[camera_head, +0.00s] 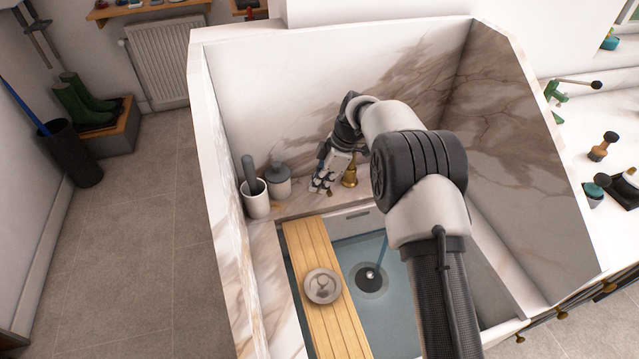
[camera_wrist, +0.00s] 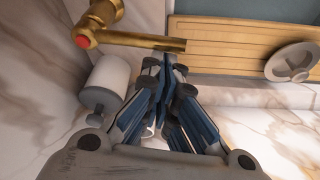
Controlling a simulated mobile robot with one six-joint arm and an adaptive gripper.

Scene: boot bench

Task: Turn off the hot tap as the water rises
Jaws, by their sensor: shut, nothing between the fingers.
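The brass hot tap (camera_head: 350,178) stands at the sink's back ledge, partly hidden by my arm. In the wrist view the tap (camera_wrist: 104,14) has a red-marked end, and a brass bar (camera_wrist: 140,41) runs from it to the right. My gripper (camera_head: 322,186) is shut and empty, just left of the tap. In the wrist view my fingertips (camera_wrist: 166,66) are close beside the bar's free end; I cannot tell whether they touch. The sink (camera_head: 350,218) holds blue-tinted water (camera_head: 395,310). A thin blue stream (camera_head: 381,252) falls near the round drain (camera_head: 370,280).
A wooden board (camera_head: 305,245) spans the sink with a round metal piece (camera_head: 322,285) on it. Marble walls close the back and right.

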